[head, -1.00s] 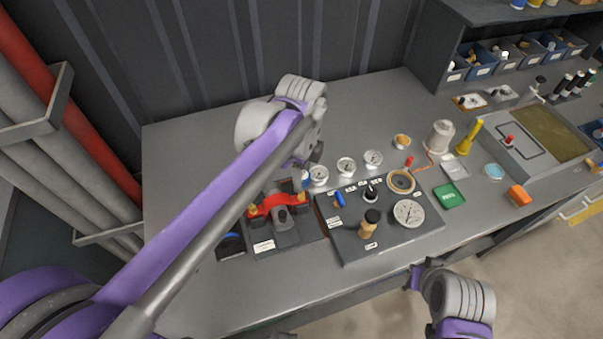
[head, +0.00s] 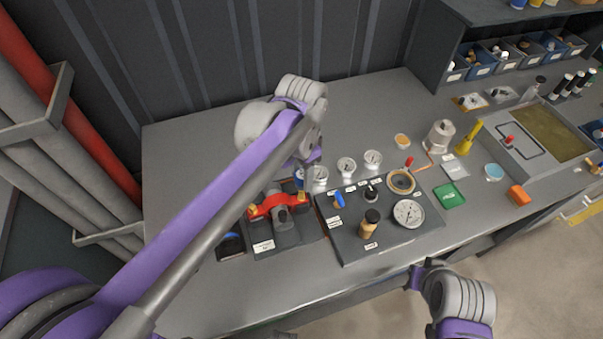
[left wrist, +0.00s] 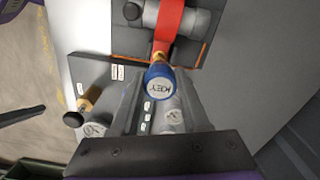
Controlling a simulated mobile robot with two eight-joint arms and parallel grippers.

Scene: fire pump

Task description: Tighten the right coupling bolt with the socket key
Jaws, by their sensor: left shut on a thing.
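The red coupling (head: 278,205) sits on a dark base plate at the left of the bench, with a brass bolt at each end. Its right bolt (head: 301,198) shows beneath my left gripper (head: 304,172). My left gripper is shut on the blue-headed socket key (left wrist: 160,82), marked KEY. In the left wrist view, the key's round head faces the camera and lies over the brass end of the coupling (left wrist: 178,22). The key's lower end is hidden, so I cannot tell how it seats on the bolt. My right gripper (head: 417,277) hangs by the bench's front edge, its jaws unclear.
A gauge panel (head: 385,240) with a wooden-handled lever (head: 370,224) and a blue switch stands right of the coupling. Several small gauges stand behind it. A green tray (head: 449,195) and an orange block (head: 518,195) lie farther right. The bench's back left is clear.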

